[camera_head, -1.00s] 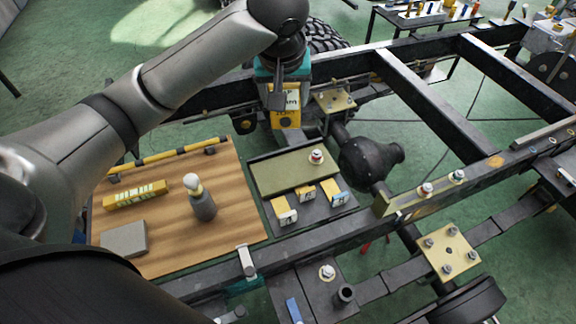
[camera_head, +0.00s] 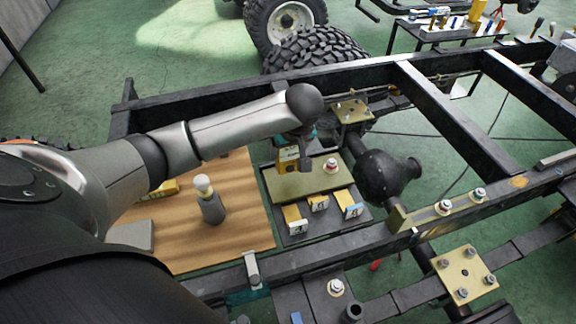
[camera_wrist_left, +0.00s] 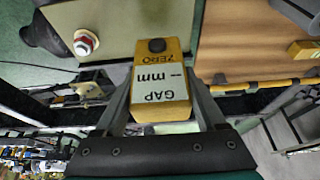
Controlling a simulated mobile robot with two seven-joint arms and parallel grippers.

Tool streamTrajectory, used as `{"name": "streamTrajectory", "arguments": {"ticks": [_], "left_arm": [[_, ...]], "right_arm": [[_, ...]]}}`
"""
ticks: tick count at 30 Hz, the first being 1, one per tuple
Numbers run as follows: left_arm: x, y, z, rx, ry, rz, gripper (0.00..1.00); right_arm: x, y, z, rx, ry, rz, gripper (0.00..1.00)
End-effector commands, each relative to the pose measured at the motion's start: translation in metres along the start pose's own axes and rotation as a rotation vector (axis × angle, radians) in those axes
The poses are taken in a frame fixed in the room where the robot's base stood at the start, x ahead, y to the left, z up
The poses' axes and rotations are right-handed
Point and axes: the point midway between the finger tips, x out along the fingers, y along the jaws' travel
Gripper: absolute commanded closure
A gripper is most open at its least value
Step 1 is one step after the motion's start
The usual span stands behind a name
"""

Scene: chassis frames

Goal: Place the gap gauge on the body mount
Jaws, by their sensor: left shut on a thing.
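The gauge is over the far part of an olive plate (camera_head: 285,186) that carries a bolt with a red ring (camera_head: 330,166). I cannot tell if it touches the plate. I cannot tell which part is the body mount; yellowish bolted plates sit at the far rail (camera_head: 346,104) and near rail (camera_head: 466,264). My right gripper is out of view.
Numbered yellow blocks (camera_head: 318,204) stand in the dark tray (camera_head: 290,238) in front of the olive plate. Black frame rails (camera_head: 445,105) and a round black housing (camera_head: 383,178) lie right.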

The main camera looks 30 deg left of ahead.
Motion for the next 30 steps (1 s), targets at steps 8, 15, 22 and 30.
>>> {"name": "streamTrajectory", "arguments": {"ticks": [8,15,22,30], "left_arm": [[0.028,0.0,0.012,0.001,0.0,-0.001,0.93],[0.042,0.0,0.017,0.0,0.001,0.002,0.93],[0.043,0.001,0.018,0.001,0.0,0.002,0.93],[0.044,0.001,0.018,0.001,0.0,0.002,0.02]], "right_arm": [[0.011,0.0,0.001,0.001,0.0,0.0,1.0],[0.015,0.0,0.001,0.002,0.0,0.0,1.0],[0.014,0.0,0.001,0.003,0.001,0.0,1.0],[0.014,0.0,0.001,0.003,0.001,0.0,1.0]]}}
